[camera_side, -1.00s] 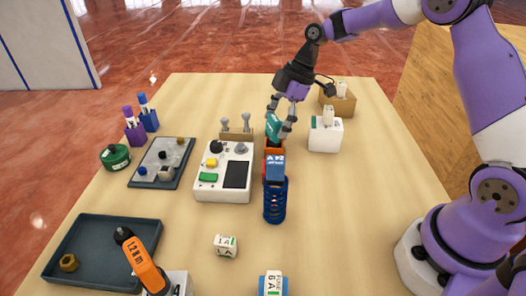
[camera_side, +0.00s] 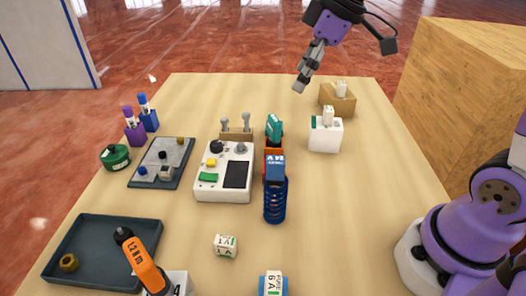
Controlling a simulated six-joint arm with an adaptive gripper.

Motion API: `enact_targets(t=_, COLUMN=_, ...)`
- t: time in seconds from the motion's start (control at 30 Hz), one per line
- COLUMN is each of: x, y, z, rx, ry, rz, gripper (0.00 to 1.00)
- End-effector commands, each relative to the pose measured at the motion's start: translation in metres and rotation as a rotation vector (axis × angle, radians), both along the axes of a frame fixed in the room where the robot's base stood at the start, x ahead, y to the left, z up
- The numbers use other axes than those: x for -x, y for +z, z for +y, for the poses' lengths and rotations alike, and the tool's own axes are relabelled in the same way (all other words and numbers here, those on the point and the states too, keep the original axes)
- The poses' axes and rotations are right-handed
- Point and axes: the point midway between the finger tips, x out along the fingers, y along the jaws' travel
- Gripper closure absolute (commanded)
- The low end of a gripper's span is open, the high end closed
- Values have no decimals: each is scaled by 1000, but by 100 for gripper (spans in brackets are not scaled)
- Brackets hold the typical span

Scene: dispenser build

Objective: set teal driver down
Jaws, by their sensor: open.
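The teal driver (camera_side: 274,127) stands upright at the far end of a row of holders in the middle of the table, with its lower part down in or behind an orange piece (camera_side: 273,160). Nothing is touching it from above. My gripper (camera_side: 301,86) is up and to the right of the driver, near the far edge of the table, clear of it. It is open and empty, seen from the side, so its fingers partly overlap.
A blue 24 V battery (camera_side: 275,167) and a blue coil holder (camera_side: 275,200) stand in front of the driver. A white control box (camera_side: 224,172) is close on the left. White (camera_side: 325,135) and tan (camera_side: 337,100) boxes stand right. An orange driver (camera_side: 143,262) is front left. The right-hand tabletop is clear.

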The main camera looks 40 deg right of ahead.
Motion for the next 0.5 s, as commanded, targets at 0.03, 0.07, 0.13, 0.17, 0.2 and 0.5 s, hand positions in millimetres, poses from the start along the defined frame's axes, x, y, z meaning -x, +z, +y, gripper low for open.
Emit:
enact_targets(t=0.03, x=21, y=2, z=7, rx=-1, ry=-90, rz=-12, gripper=15)
enact_targets(t=0.07, x=31, y=1, z=8, rx=-3, ry=-152, rz=-19, gripper=15)
enact_targets(t=0.13, x=56, y=-5, z=6, rx=-7, ry=-284, rz=-32, gripper=15)
enact_targets(t=0.17, x=65, y=-9, z=4, rx=-9, ry=-336, rz=-39, gripper=15)
enact_targets(t=0.2, x=77, y=-15, z=1, rx=-10, ry=-400, rz=-46, gripper=15)
enact_targets(t=0.5, x=116, y=-42, z=-18, rx=-14, ry=-628, rz=-81, gripper=15)
